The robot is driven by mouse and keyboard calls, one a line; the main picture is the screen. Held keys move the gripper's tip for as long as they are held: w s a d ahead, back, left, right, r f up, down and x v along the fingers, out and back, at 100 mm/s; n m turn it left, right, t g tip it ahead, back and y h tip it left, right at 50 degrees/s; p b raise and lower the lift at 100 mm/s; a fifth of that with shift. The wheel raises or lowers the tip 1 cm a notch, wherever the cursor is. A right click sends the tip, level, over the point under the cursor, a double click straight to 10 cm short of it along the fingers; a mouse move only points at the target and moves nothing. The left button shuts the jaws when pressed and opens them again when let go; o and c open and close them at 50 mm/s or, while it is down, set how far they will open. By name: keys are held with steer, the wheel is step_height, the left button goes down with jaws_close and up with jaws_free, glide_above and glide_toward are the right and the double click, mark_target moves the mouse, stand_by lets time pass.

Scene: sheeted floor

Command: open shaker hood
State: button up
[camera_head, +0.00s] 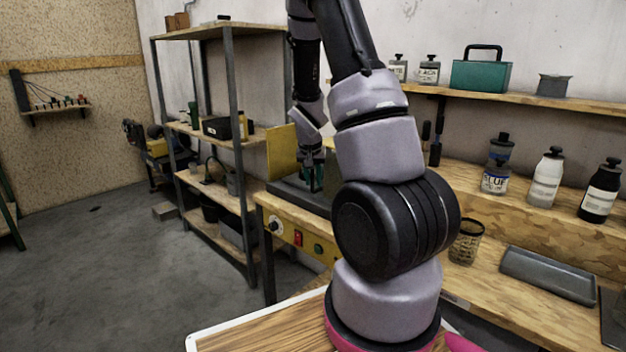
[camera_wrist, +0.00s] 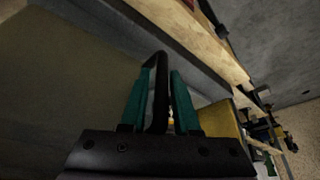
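The shaker is the grey machine (camera_head: 297,196) on the bench, with a yellow control front (camera_head: 300,236) carrying a knob and buttons. A yellow upright panel (camera_head: 282,152) stands at its left end. In the wrist view, a smooth brownish panel, perhaps the hood (camera_wrist: 60,85), fills the left side. A black bar-like handle (camera_wrist: 158,90) runs between the teal fingers of my gripper (camera_wrist: 162,75). The handle is close to both fingers; whether they press on it is unclear.
A shelf rack (camera_head: 235,120) stands left of the bench. Bottles (camera_head: 545,178), a wire-mesh cup (camera_head: 465,243) and a grey tray (camera_head: 549,274) are on the right of the bench. A teal toolbox (camera_head: 481,75) sits on the upper shelf. The left floor is mostly clear.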

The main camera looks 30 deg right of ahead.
steer(key=v, duration=1.1)
steer(key=shift+a, duration=0.1)
steer(key=s+a+r+n+t+y, duration=0.1)
steer(key=s+a+r+y, duration=0.1)
steer(key=s+a+r, duration=0.5)
steer(key=s+a+r+n+t+y, duration=0.2)
steer(key=s+a+r, duration=0.6)
steer(key=s+r, duration=0.4)
steer(key=shift+s+t+y, duration=0.3)
steer(key=shift+s, duration=0.65)
